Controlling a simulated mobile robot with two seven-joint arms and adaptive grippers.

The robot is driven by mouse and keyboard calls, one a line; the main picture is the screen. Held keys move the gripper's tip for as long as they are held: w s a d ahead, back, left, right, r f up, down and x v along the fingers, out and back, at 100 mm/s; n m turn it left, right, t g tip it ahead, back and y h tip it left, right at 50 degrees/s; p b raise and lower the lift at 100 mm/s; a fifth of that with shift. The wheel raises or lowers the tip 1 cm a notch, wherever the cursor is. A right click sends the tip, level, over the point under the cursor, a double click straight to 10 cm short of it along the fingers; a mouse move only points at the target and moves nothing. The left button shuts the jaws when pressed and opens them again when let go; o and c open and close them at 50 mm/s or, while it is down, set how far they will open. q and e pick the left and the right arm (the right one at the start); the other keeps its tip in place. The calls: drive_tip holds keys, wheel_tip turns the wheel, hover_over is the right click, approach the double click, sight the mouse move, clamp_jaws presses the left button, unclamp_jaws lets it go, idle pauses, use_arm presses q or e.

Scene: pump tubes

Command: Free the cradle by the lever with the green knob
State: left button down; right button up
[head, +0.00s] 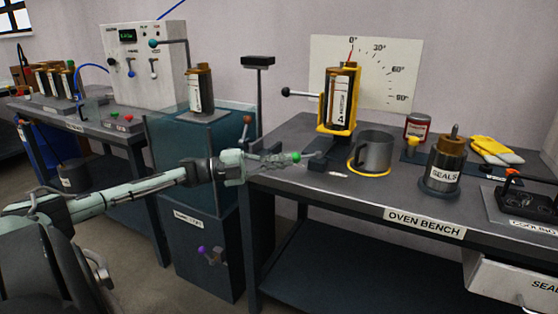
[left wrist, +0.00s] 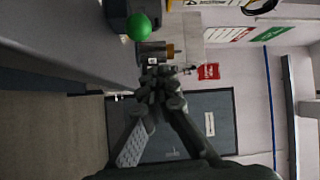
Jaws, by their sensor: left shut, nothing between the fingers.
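The yellow cradle (head: 323,118) stands upright on the oven bench and holds a dark tube with a gold top and a white label (head: 342,102). The green knob (head: 296,157) is at the bench's left edge, beside a dark block (head: 316,160); the knob also shows in the left wrist view (left wrist: 138,27). Its lever arm is hard to make out. My left gripper (head: 284,160) is shut and empty, its tips close to the knob's left side. In the left wrist view the closed fingertips (left wrist: 160,82) lie below the knob and apart from it.
A dial plate (head: 405,62) behind the cradle has its red pointer near 0°. A black-ball handle (head: 287,92) sticks out left of the cradle. A grey mug (head: 373,152) and a seals jar (head: 444,168) stand to the right. A blue-green cabinet (head: 200,150) is behind my left arm.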

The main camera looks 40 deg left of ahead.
use_arm(q)
drive_tip(key=s+a+b, duration=0.1)
drive_tip(key=a+b, duration=0.2)
drive_tip(key=a, duration=0.6)
drive_tip(key=shift+s+f+b, duration=0.3)
drive_tip(key=shift+s+f, duration=0.05)
drive_tip(key=shift+f, duration=0.1)
use_arm(e)
drive_tip(key=d+v, duration=0.1)
drive_tip(key=v, duration=0.6)
drive_tip(key=shift+w+d+r+h, duration=0.2)
drive_tip(key=shift+r+h, duration=0.1)
drive_tip(key=shift+r, duration=0.2)
use_arm(q)
drive_tip(key=shift+s+a, duration=0.1)
use_arm(e)
drive_tip(key=shift+s, duration=0.1)
